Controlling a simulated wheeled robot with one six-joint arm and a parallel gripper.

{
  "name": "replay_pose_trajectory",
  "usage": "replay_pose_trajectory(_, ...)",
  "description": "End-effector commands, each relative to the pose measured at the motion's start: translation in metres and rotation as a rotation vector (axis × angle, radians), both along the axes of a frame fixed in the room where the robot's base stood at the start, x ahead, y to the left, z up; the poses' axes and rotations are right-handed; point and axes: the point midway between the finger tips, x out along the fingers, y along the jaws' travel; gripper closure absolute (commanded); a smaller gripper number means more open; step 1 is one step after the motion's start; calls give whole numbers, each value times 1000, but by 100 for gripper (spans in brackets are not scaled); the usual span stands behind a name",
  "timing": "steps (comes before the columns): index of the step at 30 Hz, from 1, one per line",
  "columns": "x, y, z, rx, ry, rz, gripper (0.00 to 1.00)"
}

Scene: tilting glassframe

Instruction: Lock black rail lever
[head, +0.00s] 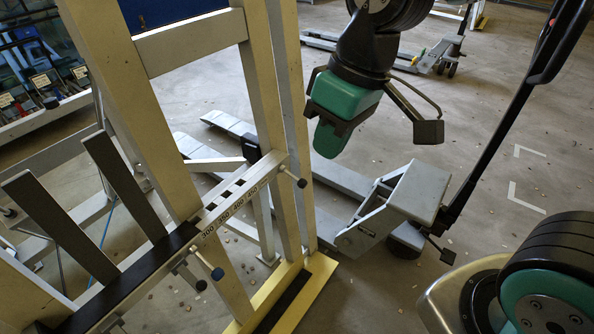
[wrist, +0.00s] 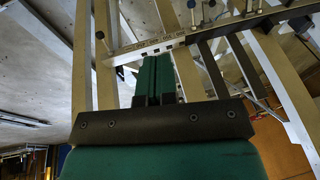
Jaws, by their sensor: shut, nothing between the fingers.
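A pale rail (head: 236,198) with a number scale crosses the tilting frame in the head view. A lever with a black knob (head: 301,183) sticks out at its right end. This knob also shows at upper left in the wrist view (wrist: 99,35). My green gripper (head: 325,148) is shut and empty. It hangs above and right of the end lever in the head view, apart from it. In the wrist view its fingers (wrist: 155,65) overlap the rail's lower edge; contact cannot be told.
The frame's beige upright (head: 265,90) stands left of my gripper. Two grey bars (head: 125,185) rise from the black strip at left. A grey pallet jack (head: 405,195) stands behind at right, with its handle rising.

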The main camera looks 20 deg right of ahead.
Motion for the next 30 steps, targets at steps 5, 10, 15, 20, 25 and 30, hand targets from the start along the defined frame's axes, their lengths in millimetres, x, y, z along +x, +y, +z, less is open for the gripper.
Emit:
replay_pose_trajectory(5,105,-8,-72,-168,-46,-11,100)
replay_pose_trajectory(10,172,-15,-125,-301,-80,-11,100)
replay_pose_trajectory(15,200,-19,-150,-368,-94,-8,100)
replay_pose_trajectory(20,205,-22,-165,-379,-95,-8,100)
replay_pose_trajectory(25,209,-26,-196,-379,-92,-9,100)
replay_pose_trajectory(30,214,-31,-233,-378,-91,-9,100)
